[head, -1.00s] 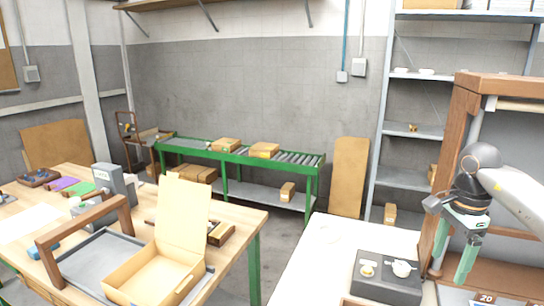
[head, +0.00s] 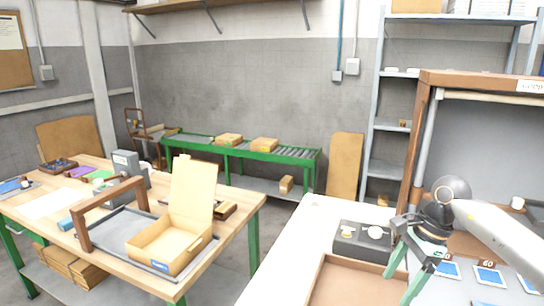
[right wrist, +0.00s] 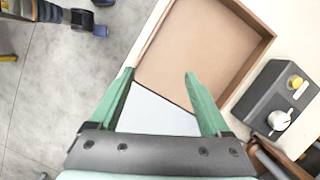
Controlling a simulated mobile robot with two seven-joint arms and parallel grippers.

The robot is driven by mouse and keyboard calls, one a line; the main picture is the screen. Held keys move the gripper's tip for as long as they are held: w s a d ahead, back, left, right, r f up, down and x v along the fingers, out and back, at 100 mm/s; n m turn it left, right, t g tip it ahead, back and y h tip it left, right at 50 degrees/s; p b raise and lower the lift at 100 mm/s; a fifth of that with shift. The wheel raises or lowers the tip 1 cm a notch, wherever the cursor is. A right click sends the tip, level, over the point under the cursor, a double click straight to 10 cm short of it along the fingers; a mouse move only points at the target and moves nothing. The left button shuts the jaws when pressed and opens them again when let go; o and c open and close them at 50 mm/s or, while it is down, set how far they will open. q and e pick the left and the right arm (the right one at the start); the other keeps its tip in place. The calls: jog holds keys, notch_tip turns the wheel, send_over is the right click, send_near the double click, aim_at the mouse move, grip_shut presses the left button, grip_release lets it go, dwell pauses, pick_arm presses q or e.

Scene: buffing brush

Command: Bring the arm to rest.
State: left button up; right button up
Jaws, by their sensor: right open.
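My right gripper (head: 401,284) is open and empty at the lower right of the head view, over the front of the white-topped bench. In the right wrist view its two green fingers (right wrist: 159,76) are spread apart, with nothing between them. Below them in that view lies a shallow brown tray (right wrist: 205,50) with wooden rims and a pale flat surface (right wrist: 158,112) beside it. The tray (head: 345,285) also shows in the head view, left of the gripper. My left gripper is in neither view.
A dark control box (head: 362,243) with a yellow button and a white knob stands behind the tray. A wooden-framed rack (head: 412,150) rises to the right. A wooden table at left holds an open cardboard box (head: 168,242). Grey floor shows between the table and bench.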

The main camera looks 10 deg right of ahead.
jog(key=s+a+f+m+t+y, duration=0.1)
jog(key=a+m+t+y, duration=0.2)
jog(key=a+m+y, duration=0.45)
jog(key=s+a+f+m+t+y+p, duration=0.1)
jog(key=s+a+m+t+y, duration=0.3)
jog(key=a, duration=0.7)
jog(key=w+a+f+m+t+y, duration=0.1)
jog(key=a+m+y, duration=0.3)
jog(key=a+m, duration=0.4)
jog(key=s+d+f+m+t+h, duration=0.1)
jog(key=d+f+m+t+h, duration=0.35)
jog(key=m, duration=0.55)
jog(key=s+d+f+m+t+h, duration=0.1)
jog(key=d+f+m+t+h, duration=0.15)
jog(key=f+m+h, duration=0.6)
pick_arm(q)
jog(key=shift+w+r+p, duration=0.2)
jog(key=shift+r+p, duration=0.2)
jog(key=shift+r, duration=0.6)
pick_arm(e)
jog(key=s+d+f+m+g+h, duration=0.1)
jog(key=s+d+f+m+g, duration=0.1)
jog(key=s+f+m, duration=0.4)
jog(key=s+d+f+m+g+h, duration=0.2)
jog(key=s+f+m, duration=0.4)
jog(key=s, duration=0.3)
jog(key=shift+s+d+f+m+g, duration=0.35)
jog(key=shift+d+m+g, duration=0.1)
jog(key=shift+m+g, duration=0.45)
